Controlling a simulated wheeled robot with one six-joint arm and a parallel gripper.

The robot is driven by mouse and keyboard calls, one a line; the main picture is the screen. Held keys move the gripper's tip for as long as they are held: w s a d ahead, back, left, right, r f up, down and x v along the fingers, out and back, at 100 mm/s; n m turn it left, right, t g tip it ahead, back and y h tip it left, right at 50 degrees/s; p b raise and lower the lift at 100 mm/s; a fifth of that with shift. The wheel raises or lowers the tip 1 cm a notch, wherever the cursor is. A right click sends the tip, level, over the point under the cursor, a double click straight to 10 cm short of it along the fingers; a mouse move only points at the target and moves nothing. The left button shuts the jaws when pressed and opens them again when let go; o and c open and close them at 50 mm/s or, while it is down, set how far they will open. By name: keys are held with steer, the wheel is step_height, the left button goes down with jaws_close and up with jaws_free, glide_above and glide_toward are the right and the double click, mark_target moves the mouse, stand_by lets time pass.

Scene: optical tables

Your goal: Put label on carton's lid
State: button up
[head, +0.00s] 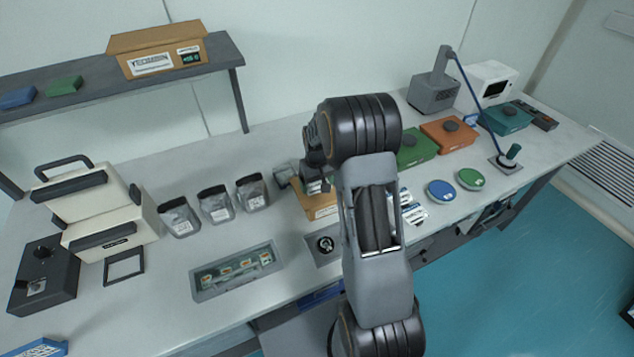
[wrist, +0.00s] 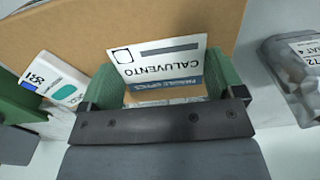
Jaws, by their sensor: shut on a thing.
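My gripper (head: 316,182) is over the small brown carton (head: 318,209) at the middle of the bench in the head view. My arm hides part of this carton. In the wrist view, the green fingers of my gripper (wrist: 163,78) are shut on a white label (wrist: 165,62) with a blue band, printed "CALUVENTO" and "FRAGILE OPTICS". A broad brown carton surface (wrist: 60,38) lies behind the label. I cannot tell whether the label touches it. The label cannot be made out in the head view.
Grey pouches (head: 215,204) stand left of the carton, with a tray of small parts (head: 236,272) in front. White-and-blue labels (head: 412,210) lie right of my arm, beside round blue (head: 440,190) and green discs (head: 470,179). A larger carton (head: 158,50) sits on the shelf.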

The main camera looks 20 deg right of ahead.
mark_target(317, 185)
steer(key=shift+s+f+b, duration=0.4)
steer(key=shift+f+b, duration=0.05)
steer(key=shift+f, duration=0.4)
steer(key=o, duration=0.6)
steer(key=shift+o, duration=0.2)
steer(key=shift+r+p, duration=0.35)
steer(key=shift+r, duration=0.05)
step_height(317, 185, up, 12)
steer(key=b, duration=0.2)
steer(key=s+a+r+t, duration=0.2)
steer(key=s+a+r, duration=0.4)
steer(key=s+r, duration=0.15)
steer(key=s+a+f+t, duration=0.1)
steer(key=s+a, duration=0.3)
steer(key=s, duration=0.8)
steer(key=shift+s+a+t, duration=0.2)
steer(key=shift+s+t, duration=0.1)
steer(key=shift+t, duration=0.5)
